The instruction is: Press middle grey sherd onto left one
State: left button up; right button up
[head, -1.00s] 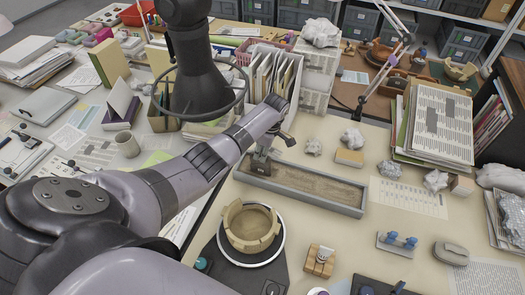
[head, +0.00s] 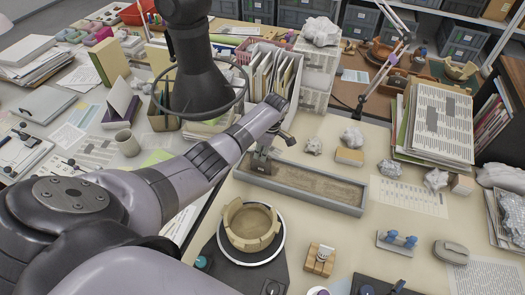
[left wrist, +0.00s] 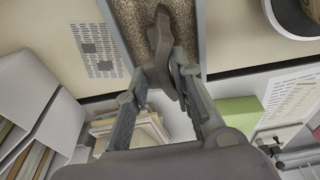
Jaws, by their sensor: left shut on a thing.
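The sand tray (head: 310,188) is a long grey-rimmed box on the cream table, in the middle of the head view. My left gripper (head: 262,160) is at the tray's left end, low over the sand. In the left wrist view, my left gripper (left wrist: 163,78) is shut on a grey-brown sherd (left wrist: 162,42). The sherd reaches past the fingertips, over the sand strip (left wrist: 133,30). The grey shape narrows and bends in its middle, and I cannot tell whether it is one sherd or two touching. My right gripper is not in view.
A partly rebuilt tan bowl (head: 250,228) stands on a round stand in front of the tray. A small wooden block (head: 320,261) sits to its right. White crumpled lumps (head: 352,137) and a pale block (head: 349,156) lie behind the tray. File folders (head: 275,78) stand close behind the gripper.

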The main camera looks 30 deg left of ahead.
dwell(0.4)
pick_arm(q)
jog(key=o, duration=1.1)
jog(key=shift+c, duration=0.2)
notch_tip(320, 180, up, 12)
jog(key=d, duration=0.2)
jog(key=shift+w+f, duration=0.15)
jog(key=shift+w, duration=0.05)
jog(key=shift+s+f, duration=0.1)
